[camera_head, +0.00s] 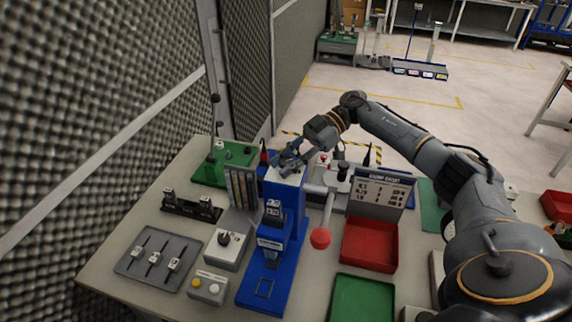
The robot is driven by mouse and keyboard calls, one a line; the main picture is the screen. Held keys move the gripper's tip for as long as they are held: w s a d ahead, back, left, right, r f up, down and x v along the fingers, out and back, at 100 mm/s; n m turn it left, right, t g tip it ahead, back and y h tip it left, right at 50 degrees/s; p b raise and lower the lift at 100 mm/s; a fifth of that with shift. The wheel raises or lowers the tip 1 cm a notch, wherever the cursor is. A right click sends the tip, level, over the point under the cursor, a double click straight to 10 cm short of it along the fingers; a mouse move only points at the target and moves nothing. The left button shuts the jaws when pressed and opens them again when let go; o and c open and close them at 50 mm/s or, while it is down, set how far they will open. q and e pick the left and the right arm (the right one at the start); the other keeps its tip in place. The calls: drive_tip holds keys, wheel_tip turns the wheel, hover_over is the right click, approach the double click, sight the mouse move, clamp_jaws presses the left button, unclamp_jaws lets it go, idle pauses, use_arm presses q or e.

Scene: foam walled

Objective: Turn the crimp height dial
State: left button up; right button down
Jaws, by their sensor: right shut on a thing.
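The blue crimp press (291,205) stands on the bench. My right gripper (288,166) reaches in from the right and is down at the top of the press. Its fingers are shut on a small part there, which I take to be the crimp height dial; the fingers mostly hide it, and its setting cannot be read. A lever with a red ball knob (320,238) sticks out from the right of the press. My left gripper is out of view.
A red tray (369,246), a green tray (362,301) and a crimp chart sign (381,192) stand to the right. A grey knob box (229,246), a button box (208,287) and a slider panel (158,258) lie left. A foam wall rises behind left.

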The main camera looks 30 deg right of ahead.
sight(286, 161)
drive_tip(key=shift+n+g+b, duration=0.65)
drive_tip(key=shift+n+g, duration=0.45)
drive_tip(key=shift+g, duration=0.1)
drive_tip(key=c, duration=1)
unclamp_jaws()
wheel_tip(286, 161, up, 10)
